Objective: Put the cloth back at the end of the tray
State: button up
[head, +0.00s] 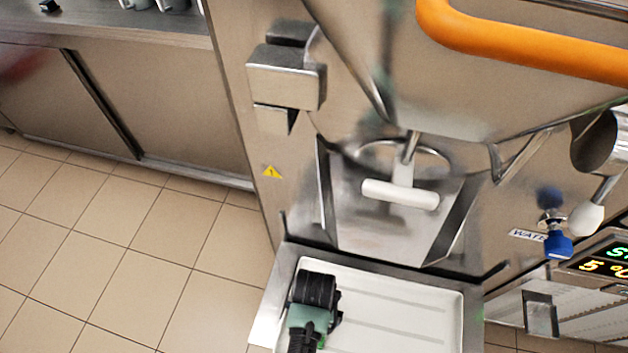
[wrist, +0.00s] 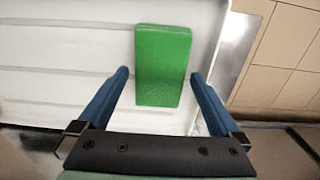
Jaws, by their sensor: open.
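The cloth (wrist: 163,58) is a green, folded, block-like rectangle lying on the white tray (wrist: 70,65), close to the tray's steel edge at the right in the wrist view. My gripper (wrist: 160,76) is open, with one blue finger on each side of the cloth's near part. Gaps show between the fingers and the cloth, and I cannot tell the height of the fingertips above the tray.
The machine's front with its spout and white handle (head: 400,193) rises behind the tray. A blue tap (head: 558,245) and a lit display (head: 605,260) are to the right. Tiled floor (head: 130,250) lies left of the tray. The tray's middle and right are bare.

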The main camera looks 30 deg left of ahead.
notch_tip(320, 180, up, 12)
jog(key=p, duration=0.2)
jog(key=shift+f+p, duration=0.2)
jog(key=shift+p, duration=0.15)
